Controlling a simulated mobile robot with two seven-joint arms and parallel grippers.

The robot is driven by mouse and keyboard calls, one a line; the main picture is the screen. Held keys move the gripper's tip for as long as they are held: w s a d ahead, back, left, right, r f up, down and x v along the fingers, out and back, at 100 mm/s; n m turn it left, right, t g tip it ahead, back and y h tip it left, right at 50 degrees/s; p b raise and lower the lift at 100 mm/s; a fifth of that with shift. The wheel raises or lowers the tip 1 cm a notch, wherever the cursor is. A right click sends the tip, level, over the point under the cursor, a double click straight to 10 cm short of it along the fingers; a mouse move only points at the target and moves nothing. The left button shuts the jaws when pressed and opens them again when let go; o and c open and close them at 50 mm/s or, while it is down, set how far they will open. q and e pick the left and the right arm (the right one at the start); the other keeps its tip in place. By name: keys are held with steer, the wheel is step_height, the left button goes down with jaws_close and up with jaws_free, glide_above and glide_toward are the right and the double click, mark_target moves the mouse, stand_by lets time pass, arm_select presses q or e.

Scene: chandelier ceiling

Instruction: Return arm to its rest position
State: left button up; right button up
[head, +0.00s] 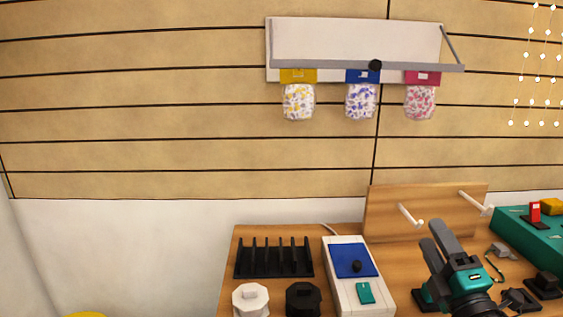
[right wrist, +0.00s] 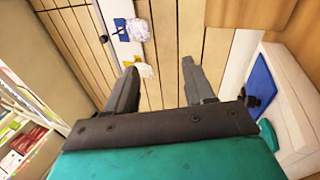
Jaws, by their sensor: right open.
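My right gripper (head: 440,240) shows at the lower right of the head view, raised over the wooden table, with its fingers pointing up. In the right wrist view my right gripper (right wrist: 158,85) has its two dark fingers apart, with nothing between them but the distant plank wall. My left gripper is not in the head view.
The wooden table (head: 228,290) holds a black slotted rack (head: 273,259), a white box with a blue panel (head: 354,261) and a teal case (head: 520,228). A pegboard (head: 385,212) stands behind. Three patterned bags hang from a wall shelf (head: 360,40), including a yellow-topped one (head: 298,100).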

steer(key=s+a+f+m+g+y, duration=0.1)
steer(key=s+a+f+m+g, duration=0.45)
steer(key=s+f+m, duration=0.4)
steer(key=s+a+f+m+g, duration=0.5)
steer(key=s+a+f+m, duration=0.2)
steer(key=f, duration=0.5)
arm_select(q)
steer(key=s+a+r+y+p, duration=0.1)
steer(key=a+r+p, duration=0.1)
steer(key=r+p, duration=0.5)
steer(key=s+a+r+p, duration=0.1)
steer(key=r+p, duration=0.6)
steer(key=p, duration=0.8)
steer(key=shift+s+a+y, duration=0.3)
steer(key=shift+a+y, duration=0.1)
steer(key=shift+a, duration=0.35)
arm_select(e)
steer(key=s+d+r, duration=0.1)
steer(key=s+r, duration=0.1)
steer(key=r, duration=0.4)
steer(key=s+d+r+m+h, duration=0.1)
steer(key=s+r, duration=0.1)
steer(key=r, duration=0.5)
steer(key=shift+s+d, duration=0.15)
steer(key=shift+d, duration=0.25)
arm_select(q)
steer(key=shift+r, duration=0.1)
arm_select(e)
steer(key=shift+g, duration=0.25)
